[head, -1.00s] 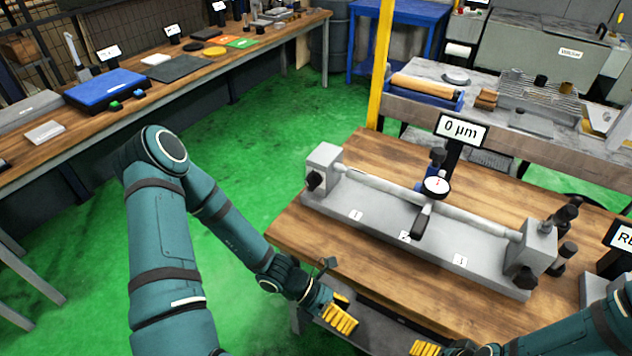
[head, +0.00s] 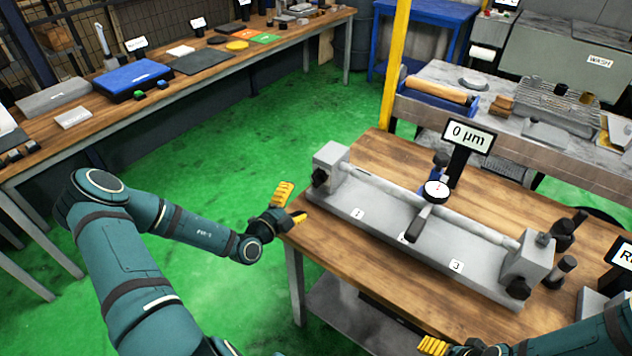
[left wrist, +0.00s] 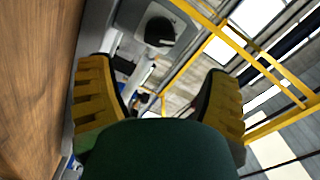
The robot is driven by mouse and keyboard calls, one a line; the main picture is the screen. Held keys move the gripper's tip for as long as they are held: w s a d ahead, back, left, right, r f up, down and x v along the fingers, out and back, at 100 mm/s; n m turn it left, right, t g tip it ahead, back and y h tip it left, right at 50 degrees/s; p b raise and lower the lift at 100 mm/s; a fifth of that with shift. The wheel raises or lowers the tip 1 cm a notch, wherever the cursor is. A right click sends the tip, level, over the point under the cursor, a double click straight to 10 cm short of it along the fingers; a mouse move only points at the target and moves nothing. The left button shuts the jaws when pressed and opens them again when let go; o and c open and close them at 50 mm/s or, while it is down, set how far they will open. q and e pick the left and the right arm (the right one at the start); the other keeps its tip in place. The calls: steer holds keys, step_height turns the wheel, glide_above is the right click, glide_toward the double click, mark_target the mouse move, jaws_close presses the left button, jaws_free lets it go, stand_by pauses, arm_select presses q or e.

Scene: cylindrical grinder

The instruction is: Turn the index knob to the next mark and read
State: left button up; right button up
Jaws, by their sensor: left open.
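A grey bench fixture (head: 395,232) holds a long round bar (head: 470,226) between two end blocks. A black knob (head: 320,178) sits on the left block, and another black knob (head: 519,289) is on the right block; I cannot tell which is the index knob. A dial gauge (head: 437,191) stands over the bar, and a sign (head: 469,135) behind it reads "0 µm". My left gripper (head: 291,206) is open and empty at the table's left edge, left of the left knob. Its spread yellow fingers (left wrist: 160,92) fill the left wrist view. My right gripper (head: 432,346) is partly cut off.
The wooden table (head: 375,275) has bare wood in front of the fixture. Black posts (head: 560,270) and a partly cut-off sign (head: 622,255) stand at its right. A yellow post (head: 396,70) rises behind. A long bench (head: 105,115) is at left, with green floor (head: 200,175) between.

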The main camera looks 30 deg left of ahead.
mark_target(314, 182)
arm_select(q)
steer(key=w, duration=0.6)
steer(key=w+d+b, duration=0.1)
steer(key=w, duration=0.2)
steer(key=shift+w, duration=0.3)
steer(key=c, duration=1.2)
